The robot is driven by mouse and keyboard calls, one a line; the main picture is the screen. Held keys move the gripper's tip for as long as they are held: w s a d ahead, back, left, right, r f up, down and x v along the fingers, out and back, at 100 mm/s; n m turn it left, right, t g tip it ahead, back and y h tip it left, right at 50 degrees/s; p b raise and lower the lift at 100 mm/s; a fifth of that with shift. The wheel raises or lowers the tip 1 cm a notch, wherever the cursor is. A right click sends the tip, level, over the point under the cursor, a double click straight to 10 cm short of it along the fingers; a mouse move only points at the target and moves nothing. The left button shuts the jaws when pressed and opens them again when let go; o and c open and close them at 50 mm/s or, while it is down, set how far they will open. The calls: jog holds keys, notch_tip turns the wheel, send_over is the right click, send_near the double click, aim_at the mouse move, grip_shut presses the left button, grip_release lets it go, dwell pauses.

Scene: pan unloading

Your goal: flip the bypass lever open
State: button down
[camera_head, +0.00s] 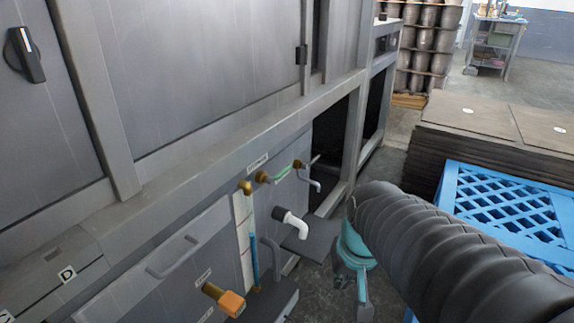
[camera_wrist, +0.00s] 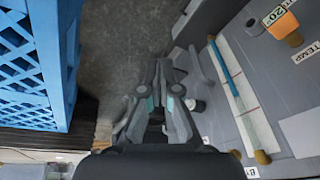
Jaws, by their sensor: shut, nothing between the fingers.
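The bypass lever (camera_head: 281,175) is a small green handle beside a brass valve (camera_head: 262,177), below a small label on the grey machine's lower panel in the head view. It appears to lie roughly along the pipe. In the wrist view a label starting with "BY" (camera_wrist: 251,172) shows at the bottom edge, but I cannot make out the lever there. My gripper (camera_head: 362,291) hangs below and to the right of the lever in the head view, apart from it. In the wrist view my gripper (camera_wrist: 158,70) points towards the floor, fingers together and empty.
A blue lattice crate (camera_head: 500,195) and brown stacked boards (camera_head: 480,125) stand at the right. Floor shows between crate and machine.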

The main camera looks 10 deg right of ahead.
aim_at(281, 173)
jog(key=w+d+r+m+t+y+p, duration=0.1)
jog(key=w+m+t+y+p, duration=0.1)
jog(key=w+m, duration=0.5)
jog(key=w+d+r+m+t+y+p, duration=0.1)
jog(key=w+d+r+m+y+p, duration=0.1)
jog(key=w+m, duration=0.6)
jog(key=w+d+r+m+t+y+p, duration=0.2)
jog(key=w+m+y+p, duration=0.1)
jog(key=w+m, duration=0.5)
jog(key=shift+m+t+y, duration=0.3)
jog(key=shift+m+y, duration=0.3)
jog(key=shift+y, duration=0.2)
jog(key=shift+a, duration=0.15)
jog(key=w+a, duration=0.6)
jog(key=shift+w+a+f, duration=0.25)
jog(key=shift+w+f, duration=0.1)
jog(key=shift+f, duration=0.05)
jog(key=shift+d, duration=0.1)
